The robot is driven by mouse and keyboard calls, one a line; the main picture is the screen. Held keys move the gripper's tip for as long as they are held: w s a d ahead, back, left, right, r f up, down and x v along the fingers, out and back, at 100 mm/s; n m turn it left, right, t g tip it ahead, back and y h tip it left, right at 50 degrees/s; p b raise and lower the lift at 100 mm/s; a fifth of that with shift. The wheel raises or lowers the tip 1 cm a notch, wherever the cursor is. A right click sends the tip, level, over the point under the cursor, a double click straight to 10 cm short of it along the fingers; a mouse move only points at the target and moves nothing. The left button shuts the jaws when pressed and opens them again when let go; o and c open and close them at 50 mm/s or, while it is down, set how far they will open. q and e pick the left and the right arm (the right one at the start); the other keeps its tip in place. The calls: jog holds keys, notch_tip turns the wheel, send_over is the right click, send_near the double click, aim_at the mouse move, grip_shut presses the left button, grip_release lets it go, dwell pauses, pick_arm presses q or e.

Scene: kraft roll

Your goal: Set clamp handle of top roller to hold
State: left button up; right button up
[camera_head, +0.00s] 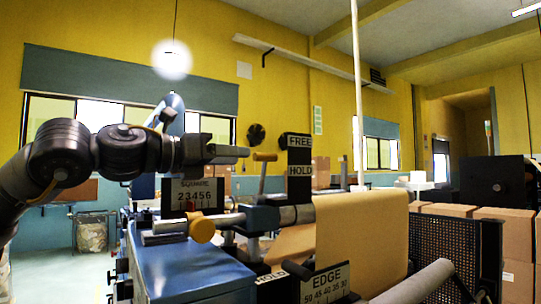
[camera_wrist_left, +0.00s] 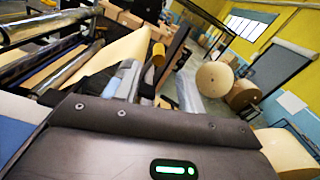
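The clamp handle, a grey lever with a tan knob (camera_head: 265,157), stands roughly upright left of a dark post carrying FREE (camera_head: 299,142) and HOLD (camera_head: 299,170) labels. Its knob is level with the space between the labels. My left gripper (camera_head: 240,152) comes in from the left, its fingertips just left of the knob. In the left wrist view the gripper (camera_wrist_left: 156,82) has its grey fingers apart, with the knob (camera_wrist_left: 158,55) beyond and between them. It does not appear to grip the handle. My right gripper is not seen. The top roller (camera_head: 300,213) lies beside the handle's base.
A SQUARE scale (camera_head: 198,195) and a second yellow knob (camera_head: 201,228) sit below my left gripper. Kraft paper (camera_head: 362,235) hangs right of the label post. An EDGE scale (camera_head: 326,284) is low in front. Boxes (camera_head: 505,224) stand at right.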

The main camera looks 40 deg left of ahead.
aim_at(263, 158)
pick_arm(q)
jog(key=p+x, duration=0.3)
jog(key=x, duration=0.5)
jog(key=shift+a+p, duration=0.1)
jog(key=shift+p, duration=0.2)
jog(key=shift+w+p, duration=0.3)
jog(key=shift+w, duration=0.35)
jog(key=shift+w+d, duration=0.25)
jog(key=shift+f, duration=0.1)
grip_shut()
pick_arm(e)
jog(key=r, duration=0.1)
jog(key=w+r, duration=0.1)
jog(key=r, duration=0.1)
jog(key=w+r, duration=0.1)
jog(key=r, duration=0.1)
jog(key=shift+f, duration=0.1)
